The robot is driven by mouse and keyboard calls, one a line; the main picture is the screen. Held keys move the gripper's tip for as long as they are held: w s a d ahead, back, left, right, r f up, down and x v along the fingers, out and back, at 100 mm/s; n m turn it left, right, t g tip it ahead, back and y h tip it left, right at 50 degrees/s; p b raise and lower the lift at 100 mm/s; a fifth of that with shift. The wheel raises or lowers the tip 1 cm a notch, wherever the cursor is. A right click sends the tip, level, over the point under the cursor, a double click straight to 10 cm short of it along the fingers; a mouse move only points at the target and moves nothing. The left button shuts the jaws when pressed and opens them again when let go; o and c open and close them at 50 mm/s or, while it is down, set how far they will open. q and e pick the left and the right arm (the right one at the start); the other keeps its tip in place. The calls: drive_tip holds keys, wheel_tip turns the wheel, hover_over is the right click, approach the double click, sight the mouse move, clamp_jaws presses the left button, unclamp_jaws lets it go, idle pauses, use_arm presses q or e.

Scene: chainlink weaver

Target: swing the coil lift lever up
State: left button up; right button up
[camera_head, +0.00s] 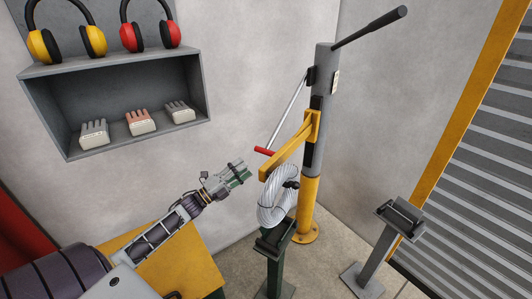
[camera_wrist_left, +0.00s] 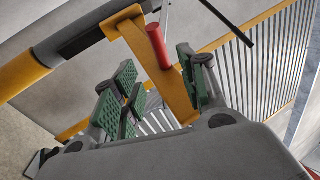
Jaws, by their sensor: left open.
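The coil lift is a grey post (camera_head: 323,110) with a yellow lower part, standing against the wall. A long dark lever (camera_head: 370,27) with a black grip slants up and right from its top. A yellow arm (camera_head: 285,152) juts from the post, with a red handle (camera_head: 264,150) at its outer end. A coil of pale wire (camera_head: 276,198) sits below the arm. My left gripper (camera_head: 246,172) is open and empty, just left of the yellow arm and below the red handle. In the left wrist view the red handle (camera_wrist_left: 159,46) shows beyond the green-padded fingers (camera_wrist_left: 158,85).
A dark green stand (camera_head: 272,246) is under the coil. A grey pedestal (camera_head: 375,255) stands at right, before a ribbed shutter (camera_head: 480,150). A wall shelf (camera_head: 120,70) holds gloves and ear defenders. A yellow surface (camera_head: 180,262) lies below my left arm.

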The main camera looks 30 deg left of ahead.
sight(266, 152)
use_arm(q)
drive_tip(key=shift+x, duration=5.9)
clamp_jaws()
